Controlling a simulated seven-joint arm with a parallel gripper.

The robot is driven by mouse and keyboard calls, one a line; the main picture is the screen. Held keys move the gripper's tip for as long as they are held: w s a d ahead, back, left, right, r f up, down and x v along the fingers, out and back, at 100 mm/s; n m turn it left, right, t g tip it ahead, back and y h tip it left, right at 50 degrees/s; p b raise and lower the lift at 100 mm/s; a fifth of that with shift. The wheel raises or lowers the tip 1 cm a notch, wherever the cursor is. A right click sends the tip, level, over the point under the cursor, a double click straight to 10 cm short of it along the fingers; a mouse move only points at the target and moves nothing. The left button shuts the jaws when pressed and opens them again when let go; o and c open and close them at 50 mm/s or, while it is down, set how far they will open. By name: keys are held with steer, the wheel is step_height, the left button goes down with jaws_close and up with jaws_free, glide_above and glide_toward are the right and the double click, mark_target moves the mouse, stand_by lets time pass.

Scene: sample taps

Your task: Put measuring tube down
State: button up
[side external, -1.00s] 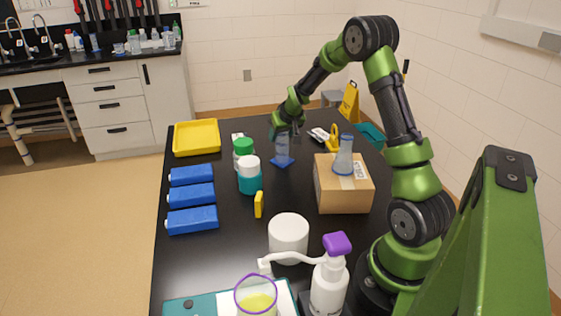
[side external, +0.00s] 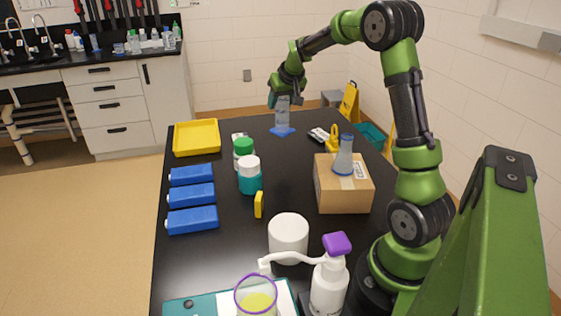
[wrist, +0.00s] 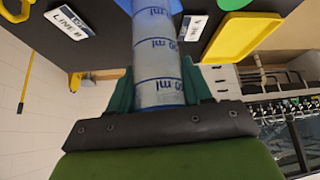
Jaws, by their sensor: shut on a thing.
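The measuring tube (side external: 283,113) is clear, with a blue foot, and looks upright over the far end of the black table. My gripper (side external: 280,97) is shut on its upper part. In the wrist view the tube (wrist: 157,55), with its blue "ml" marks, runs between the green fingers of my gripper (wrist: 160,92). I cannot tell whether the foot touches the table or hangs just above it.
A yellow tray (side external: 196,138) lies at the far left. Bottles with green (side external: 243,148) and white (side external: 249,172) lids stand nearer. A cardboard box (side external: 343,190) carries a flask (side external: 344,155). A yellow object (side external: 333,140) stands right of the tube. The table centre is clear.

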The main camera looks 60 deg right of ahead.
steer(key=a+r+n+y, duration=0.3)
steer(key=a+n+y, duration=0.3)
steer(key=a+n, duration=1.15)
steer(key=s+a+n+g+y, duration=0.2)
steer(key=s+a+n+g, duration=0.3)
steer(key=a, duration=0.8)
steer(key=s+a+n+g+y, duration=0.1)
steer(key=s+a+n+y, duration=0.15)
steer(key=s+a, duration=0.8)
steer(key=w+a+f, duration=0.1)
steer(key=f, duration=0.6)
steer(key=w+a+f, duration=0.2)
steer(key=f, duration=0.5)
steer(key=shift+w, duration=0.2)
steer(key=shift+f, duration=0.2)
steer(key=o, duration=1.3)
